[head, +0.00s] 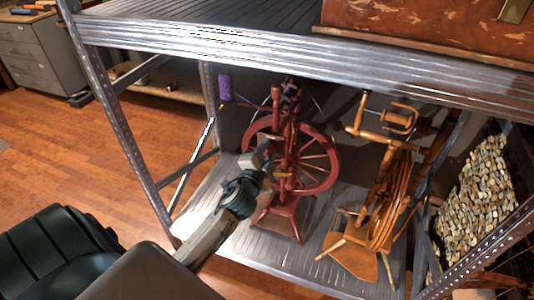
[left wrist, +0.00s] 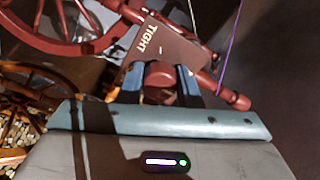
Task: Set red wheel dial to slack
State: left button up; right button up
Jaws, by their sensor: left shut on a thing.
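The red spinning wheel (head: 318,182) stands upright on the metal shelf, and part of its rim shows in the left wrist view (left wrist: 75,47). A dark red plate (left wrist: 165,45) on it carries the word TIGHT, seen tilted. Below the plate is a round red dial knob (left wrist: 160,74). My left gripper (left wrist: 160,84) is shut on this knob, one finger on each side. In the head view my left gripper (head: 264,168) reaches the wheel's front left. Any slack mark is hidden or out of view. My right gripper is not in view.
A light wooden spinning wheel (head: 385,195) stands to the right on the same shelf. A purple spool (head: 225,87) is at the red wheel's upper left. The upper shelf edge (head: 300,48) crosses above, and a metal post (head: 124,130) stands at left.

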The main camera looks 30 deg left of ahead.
pick_arm(q)
jog(key=shift+f, duration=0.1)
jog(key=o, duration=1)
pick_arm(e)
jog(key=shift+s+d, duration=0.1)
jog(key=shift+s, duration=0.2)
pick_arm(q)
jog(key=shift+s, duration=0.1)
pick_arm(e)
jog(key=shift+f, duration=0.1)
pick_arm(q)
jog(key=shift+s+d, duration=0.1)
jog(key=shift+s, duration=0.2)
jog(key=b+v, duration=0.3)
jog(key=v, duration=0.7)
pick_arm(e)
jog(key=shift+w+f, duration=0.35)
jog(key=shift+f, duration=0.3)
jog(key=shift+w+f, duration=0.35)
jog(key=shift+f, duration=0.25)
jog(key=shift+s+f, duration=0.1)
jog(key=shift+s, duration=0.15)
